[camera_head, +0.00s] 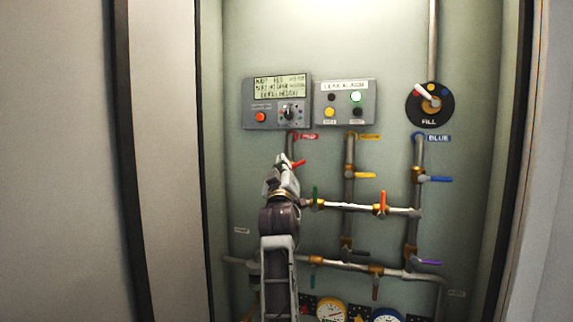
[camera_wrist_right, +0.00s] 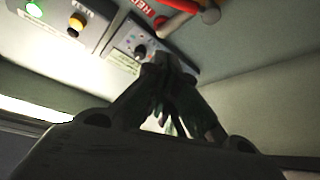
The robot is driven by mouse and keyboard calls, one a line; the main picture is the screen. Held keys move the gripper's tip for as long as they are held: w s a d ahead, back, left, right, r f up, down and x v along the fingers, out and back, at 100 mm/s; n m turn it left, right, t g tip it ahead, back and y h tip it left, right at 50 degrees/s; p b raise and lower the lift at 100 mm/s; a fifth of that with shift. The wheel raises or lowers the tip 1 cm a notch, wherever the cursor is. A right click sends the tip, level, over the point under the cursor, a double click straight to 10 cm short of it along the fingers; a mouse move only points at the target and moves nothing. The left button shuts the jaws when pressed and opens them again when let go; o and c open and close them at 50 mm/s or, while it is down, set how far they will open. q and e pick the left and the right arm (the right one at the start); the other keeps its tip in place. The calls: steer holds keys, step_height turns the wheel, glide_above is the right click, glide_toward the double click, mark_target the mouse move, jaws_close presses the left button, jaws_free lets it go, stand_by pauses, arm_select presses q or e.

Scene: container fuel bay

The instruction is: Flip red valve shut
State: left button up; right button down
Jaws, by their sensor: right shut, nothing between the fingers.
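The red valve has a small red handle (camera_head: 299,163) that sticks out to the right, tilted slightly up, on the vertical pipe below the red label. My right gripper (camera_head: 287,162) is in front of this pipe and hides the valve body. Its tip is close beside the handle; I cannot tell whether they touch. In the right wrist view the gripper's fingers (camera_wrist_right: 168,68) are together and empty, and a red handle (camera_wrist_right: 180,5) shows at the top edge beside the grey pipe. My left gripper is out of view.
Yellow (camera_head: 365,175) and blue (camera_head: 438,179) handles are on pipes to the right. Green (camera_head: 315,196) and orange (camera_head: 382,203) handles are on the crosspipe. A display panel (camera_head: 259,115), alarm panel (camera_head: 345,116) and fill dial (camera_head: 430,111) are above. Bay walls flank both sides.

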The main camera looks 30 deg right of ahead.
mark_target(297, 166)
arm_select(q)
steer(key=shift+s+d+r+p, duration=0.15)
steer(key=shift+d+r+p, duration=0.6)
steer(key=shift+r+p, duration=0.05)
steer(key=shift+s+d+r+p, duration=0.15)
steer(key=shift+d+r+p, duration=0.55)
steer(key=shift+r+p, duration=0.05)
arm_select(e)
steer(key=w+d, duration=0.6)
steer(key=shift+d+r, duration=0.25)
steer(key=shift+r, duration=0.1)
arm_select(q)
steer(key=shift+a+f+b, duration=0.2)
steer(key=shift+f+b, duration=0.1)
steer(key=shift+b, duration=0.05)
arm_select(e)
steer(key=shift+s+d+f, duration=0.3)
steer(key=shift+f, duration=0.2)
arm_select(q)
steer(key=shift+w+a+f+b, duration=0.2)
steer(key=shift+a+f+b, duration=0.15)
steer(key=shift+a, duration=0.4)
arm_select(e)
steer(key=shift+s+d+f, duration=0.3)
steer(key=shift+f, duration=0.35)
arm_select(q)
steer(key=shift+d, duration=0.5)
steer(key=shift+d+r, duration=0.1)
arm_select(e)
steer(key=shift+r, duration=0.15)
